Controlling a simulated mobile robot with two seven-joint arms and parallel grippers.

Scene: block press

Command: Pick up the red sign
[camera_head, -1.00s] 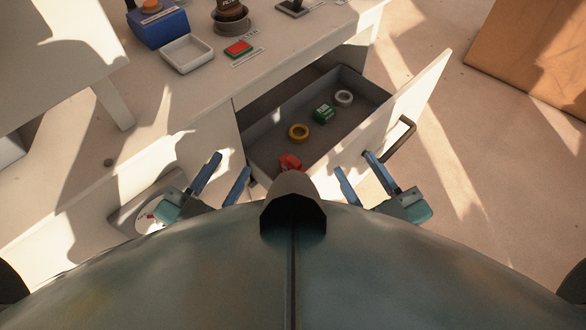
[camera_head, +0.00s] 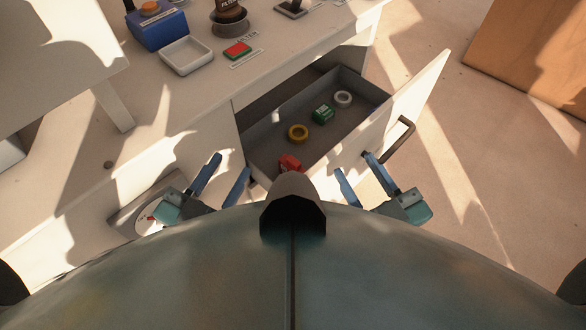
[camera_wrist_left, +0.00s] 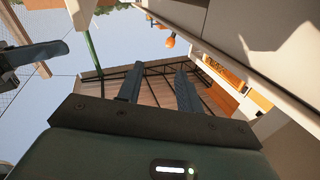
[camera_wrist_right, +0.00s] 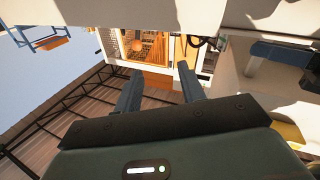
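A small red object (camera_head: 289,163) lies in the near end of the open grey drawer (camera_head: 262,151), partly hidden by my own body. My left gripper (camera_head: 231,164) is open and empty, left of the drawer's near end. My right gripper (camera_head: 354,164) is open and empty, near the drawer's front panel. Both wrist views show spread fingers with nothing between them, and neither red thing.
A white tray (camera_head: 187,56) and a blue box (camera_head: 159,27) stand on the counter.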

